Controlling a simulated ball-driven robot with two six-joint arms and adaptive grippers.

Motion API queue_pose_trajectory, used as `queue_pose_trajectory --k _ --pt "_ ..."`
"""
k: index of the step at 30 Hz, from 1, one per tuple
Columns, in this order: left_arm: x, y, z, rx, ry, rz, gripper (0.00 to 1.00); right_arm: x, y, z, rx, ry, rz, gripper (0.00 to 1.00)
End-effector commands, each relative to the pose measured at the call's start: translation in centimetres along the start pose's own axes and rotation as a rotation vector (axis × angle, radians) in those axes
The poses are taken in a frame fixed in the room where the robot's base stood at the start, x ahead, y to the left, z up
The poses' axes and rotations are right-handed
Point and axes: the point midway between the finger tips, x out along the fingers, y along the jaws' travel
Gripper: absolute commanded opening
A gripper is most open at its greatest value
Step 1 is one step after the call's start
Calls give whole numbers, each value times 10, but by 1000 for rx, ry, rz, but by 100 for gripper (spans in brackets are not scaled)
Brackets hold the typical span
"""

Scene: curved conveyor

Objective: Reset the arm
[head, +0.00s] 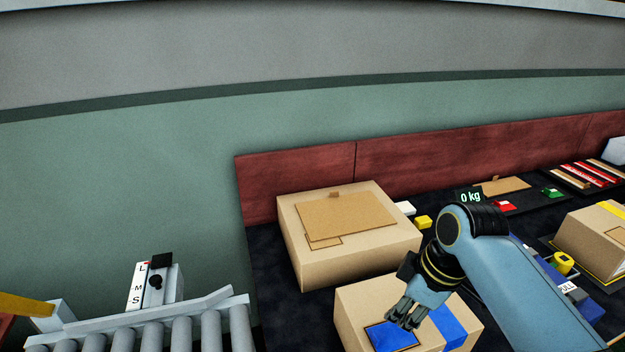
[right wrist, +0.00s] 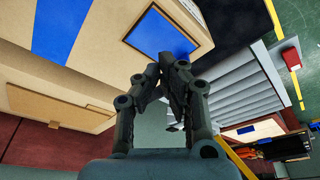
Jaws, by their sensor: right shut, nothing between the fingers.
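My right arm comes in from the lower right in the head view. Its right gripper (head: 404,316) is over the near cardboard box (head: 362,305), which has a blue tape strip and a blue square label (head: 392,336). In the right wrist view the gripper (right wrist: 164,68) is shut and empty, its fingertips close together. The blue label (right wrist: 160,35) lies beyond the fingertips there; whether they touch the box I cannot tell. My left gripper does not show in either view.
A larger cardboard box (head: 380,236) stands behind on the dark table. Another box (head: 592,240) is at the right, near a yellow tape measure (head: 563,263). A scale display (head: 470,197) reads 0 kg. A roller conveyor (head: 150,333) is at the lower left.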

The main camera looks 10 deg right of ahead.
Motion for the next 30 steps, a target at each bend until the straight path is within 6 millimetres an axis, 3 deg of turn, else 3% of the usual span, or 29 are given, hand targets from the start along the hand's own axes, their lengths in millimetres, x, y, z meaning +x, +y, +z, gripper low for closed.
queue_pose_trajectory --k 5,12,26,30 --pt "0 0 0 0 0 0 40 -19 -25 40 168 -28 68 0" --pt "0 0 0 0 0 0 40 -71 -67 93 462 -35 193 0" --pt "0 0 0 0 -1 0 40 -152 -118 135 781 18 324 0" --pt "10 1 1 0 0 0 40 -117 -111 142 792 9 320 0"
